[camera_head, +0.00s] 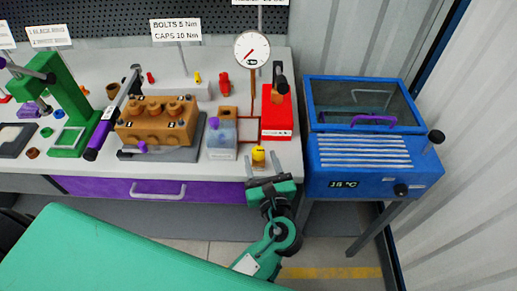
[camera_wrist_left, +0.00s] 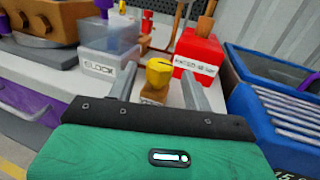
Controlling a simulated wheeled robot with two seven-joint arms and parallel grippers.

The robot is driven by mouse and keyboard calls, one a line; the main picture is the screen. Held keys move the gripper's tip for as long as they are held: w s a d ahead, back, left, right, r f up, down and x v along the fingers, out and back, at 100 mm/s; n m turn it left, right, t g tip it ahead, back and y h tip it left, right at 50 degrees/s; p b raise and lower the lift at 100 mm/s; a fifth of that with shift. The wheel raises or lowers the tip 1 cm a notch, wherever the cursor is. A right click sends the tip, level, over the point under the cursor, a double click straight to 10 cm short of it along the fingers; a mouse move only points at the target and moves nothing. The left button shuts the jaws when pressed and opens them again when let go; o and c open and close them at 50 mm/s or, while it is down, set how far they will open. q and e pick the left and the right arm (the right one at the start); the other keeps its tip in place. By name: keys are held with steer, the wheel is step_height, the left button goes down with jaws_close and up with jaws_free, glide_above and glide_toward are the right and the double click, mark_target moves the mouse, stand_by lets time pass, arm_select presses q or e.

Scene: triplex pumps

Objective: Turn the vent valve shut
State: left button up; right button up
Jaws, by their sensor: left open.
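The vent valve appears to be the small yellow knob (camera_head: 258,153) at the front edge of the bench, left of the blue cabinet. In the left wrist view the yellow knob (camera_wrist_left: 159,72) sits on a brown block (camera_wrist_left: 153,94) and has a dark slot or mark on top. My left gripper (camera_head: 262,166) is at the bench edge, just in front of the knob. Its two grey fingers (camera_wrist_left: 158,84) are open, and the knob shows between them. I cannot tell whether either finger touches it. My right gripper is not in view.
A red box (camera_head: 276,115) with a pressure gauge (camera_head: 252,50) beside it stands behind the knob. A grey-blue block (camera_head: 222,140) is to its left, then a brown pump block (camera_head: 155,125). The blue cabinet (camera_head: 365,170) with a glass lid stands close on the right.

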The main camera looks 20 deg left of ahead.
mark_target(260, 157)
arm_select(q)
steer(key=x, duration=0.3)
steer(key=shift+w+a, duration=0.15)
steer(key=shift+w, duration=0.05)
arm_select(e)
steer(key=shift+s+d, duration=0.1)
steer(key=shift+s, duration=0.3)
